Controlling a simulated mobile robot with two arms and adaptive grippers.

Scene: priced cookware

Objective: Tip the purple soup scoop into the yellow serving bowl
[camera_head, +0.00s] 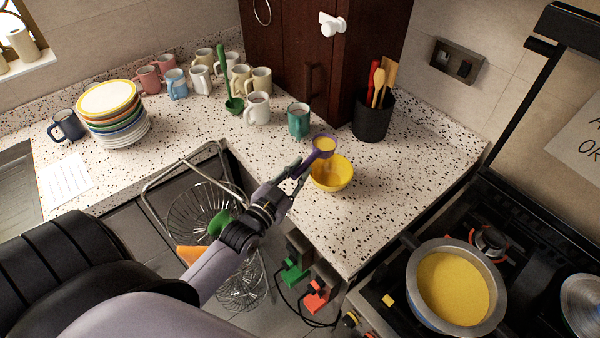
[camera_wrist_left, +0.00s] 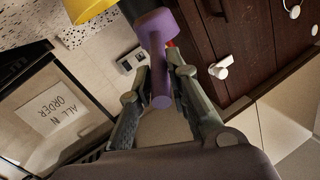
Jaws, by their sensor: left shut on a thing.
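The purple soup scoop (camera_head: 325,154) is over the far rim of the yellow serving bowl (camera_head: 335,180), with yellow soup showing in its cup. The bowl stands upright on the speckled counter; yellow shows inside it, but I cannot tell soup from bowl wall. My left gripper (camera_head: 297,172) is shut on the scoop's handle, left of the bowl. In the left wrist view the purple scoop (camera_wrist_left: 158,60) runs between the fingers of my left gripper (camera_wrist_left: 158,85), and part of the yellow bowl (camera_wrist_left: 88,9) shows at the top. My right gripper is not in view.
A pot of yellow soup (camera_head: 453,288) sits on the stove at right. A black utensil holder (camera_head: 373,117) and a teal mug (camera_head: 299,120) stand behind the bowl. Stacked bowls (camera_head: 110,110) and several mugs are farther left. The counter right of the bowl is clear.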

